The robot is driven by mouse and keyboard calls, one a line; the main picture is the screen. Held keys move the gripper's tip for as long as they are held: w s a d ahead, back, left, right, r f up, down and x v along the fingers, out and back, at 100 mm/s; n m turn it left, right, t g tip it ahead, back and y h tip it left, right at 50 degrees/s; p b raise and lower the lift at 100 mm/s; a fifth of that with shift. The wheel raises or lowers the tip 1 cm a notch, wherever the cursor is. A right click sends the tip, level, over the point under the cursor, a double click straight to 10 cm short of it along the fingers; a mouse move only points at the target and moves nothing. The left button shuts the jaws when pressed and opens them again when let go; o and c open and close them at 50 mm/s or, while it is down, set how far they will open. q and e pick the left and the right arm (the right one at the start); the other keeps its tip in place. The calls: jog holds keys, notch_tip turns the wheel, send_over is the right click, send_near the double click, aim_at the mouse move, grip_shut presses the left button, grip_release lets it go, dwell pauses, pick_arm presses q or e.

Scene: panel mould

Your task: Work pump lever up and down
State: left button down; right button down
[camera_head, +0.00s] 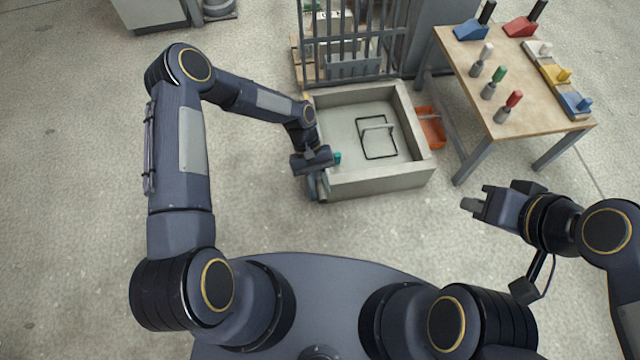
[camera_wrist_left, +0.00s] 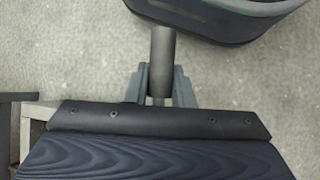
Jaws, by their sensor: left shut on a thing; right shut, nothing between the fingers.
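The pump lever shows in the left wrist view as a dark grey rod with a thicker grip (camera_wrist_left: 162,48). My left gripper (camera_wrist_left: 160,88) is shut on it, with a finger on each side. In the head view my left gripper (camera_head: 320,184) is low, at the near left corner of a grey mould box. The rest of the pump is mostly hidden behind the gripper and wrist. A small teal part (camera_head: 337,158) shows beside the wrist. My right gripper (camera_head: 472,205) is shut and empty over bare floor at the right.
The mould box (camera_head: 375,184) holds a thin black rectangular frame (camera_head: 377,150). A barred rack (camera_head: 352,45) stands behind it, and an orange bin (camera_head: 431,128) at its right. A wooden table (camera_head: 520,90) with several coloured tools stands at the right. The floor at left is clear.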

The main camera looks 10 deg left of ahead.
aim_at(322, 187)
pick_arm(q)
jog(key=shift+w, duration=0.1)
jog(key=c, duration=1.3)
grip_release()
jog(key=shift+o, duration=0.2)
notch_tip(322, 187, up, 3)
jog(key=shift+r+p, duration=0.1)
jog(key=shift+p, duration=0.75)
jog(key=s+r+p, duration=0.1)
jog(key=r, duration=0.1)
jog(key=s+r, duration=0.2)
jog(key=s+r+p, duration=0.1)
jog(key=s+r, duration=0.1)
jog(key=shift+d+r+p, duration=0.1)
jog(key=shift+d+p, duration=0.2)
jog(key=s+d+r+p, duration=0.1)
jog(key=s+r+p, duration=0.1)
jog(key=s, duration=0.7)
jog(key=shift+d+r, duration=0.2)
jog(key=shift+r, duration=0.6)
